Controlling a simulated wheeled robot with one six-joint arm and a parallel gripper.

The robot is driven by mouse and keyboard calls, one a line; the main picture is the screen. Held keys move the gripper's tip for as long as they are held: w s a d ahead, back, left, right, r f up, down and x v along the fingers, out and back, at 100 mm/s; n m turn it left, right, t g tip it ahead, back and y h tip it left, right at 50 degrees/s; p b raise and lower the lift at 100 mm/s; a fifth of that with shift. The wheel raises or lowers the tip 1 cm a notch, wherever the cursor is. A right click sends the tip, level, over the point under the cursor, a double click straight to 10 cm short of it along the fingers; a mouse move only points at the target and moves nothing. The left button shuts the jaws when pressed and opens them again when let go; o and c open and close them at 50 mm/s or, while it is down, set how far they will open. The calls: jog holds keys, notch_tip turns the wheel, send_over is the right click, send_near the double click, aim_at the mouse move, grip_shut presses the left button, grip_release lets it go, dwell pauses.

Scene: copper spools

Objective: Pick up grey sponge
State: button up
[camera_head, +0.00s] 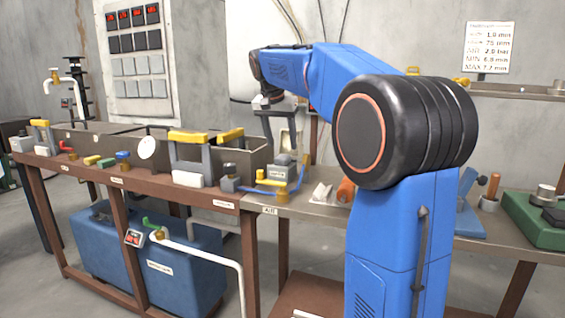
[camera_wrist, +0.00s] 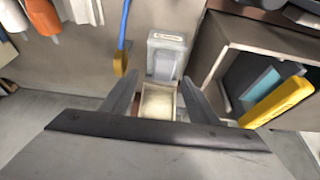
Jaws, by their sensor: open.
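My gripper (camera_wrist: 160,75) is open, with its two dark fingers spread apart in the wrist view. Between them, below, shows a small tray (camera_wrist: 146,115) with a pale, beige-grey block (camera_wrist: 157,101) in it. The block may be the grey sponge; its colour is hard to tell. Nothing is held between the fingers. A grey box with a label (camera_wrist: 166,56) sits just beyond the tray. In the head view my gripper (camera_head: 281,135) points down above the back of the bench, and no sponge can be made out there.
A grey bin (camera_wrist: 230,55) with a yellow-handled thing (camera_wrist: 277,102) stands at right in the wrist view. In the head view the bench (camera_head: 220,201) is crowded; a blue tank (camera_head: 185,270) stands below.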

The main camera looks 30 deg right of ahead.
aim_at(282, 157)
jog(key=shift+a+x, duration=0.2)
jog(key=shift+x, duration=1.3)
jog(key=shift+a+x, duration=0.15)
jog(key=shift+x, duration=1.3)
jog(key=shift+w+f, duration=0.1)
jog(key=shift+w, duration=0.1)
jog(key=c, duration=1.1)
